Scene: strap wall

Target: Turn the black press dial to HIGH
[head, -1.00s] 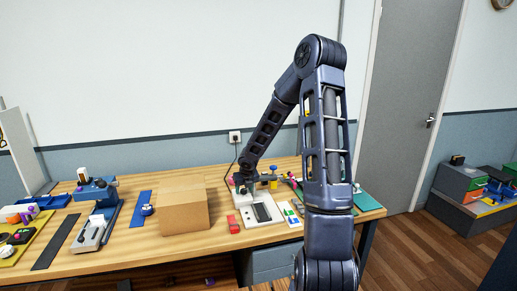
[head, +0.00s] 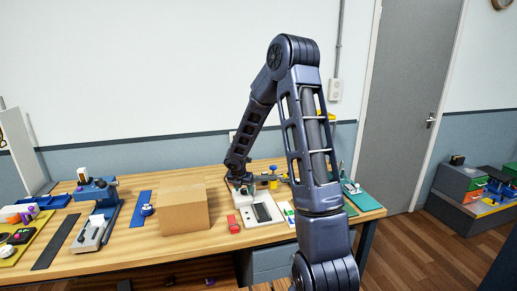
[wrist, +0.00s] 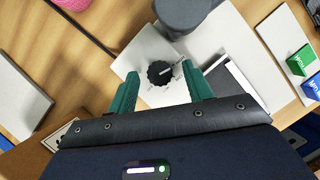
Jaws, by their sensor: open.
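The black press dial (wrist: 159,73) has a ribbed rim and a light pointer line toward the upper right in the wrist view. It sits on a white plate with small marks around it, too small to read. My gripper (wrist: 160,84) is open, its green fingers on either side of the dial with gaps; I cannot tell how far above it they are. In the head view, the pale press base (head: 245,216) with a dark pad stands on the bench below my gripper (head: 243,188). The dial is hidden or too small there.
A cardboard box (head: 184,211) stands left of the press, with a red object (head: 233,224) between them. A dark grey cylinder (wrist: 186,10) rises close beyond the dial. Green (wrist: 300,60) and blue (wrist: 313,86) blocks lie to the right.

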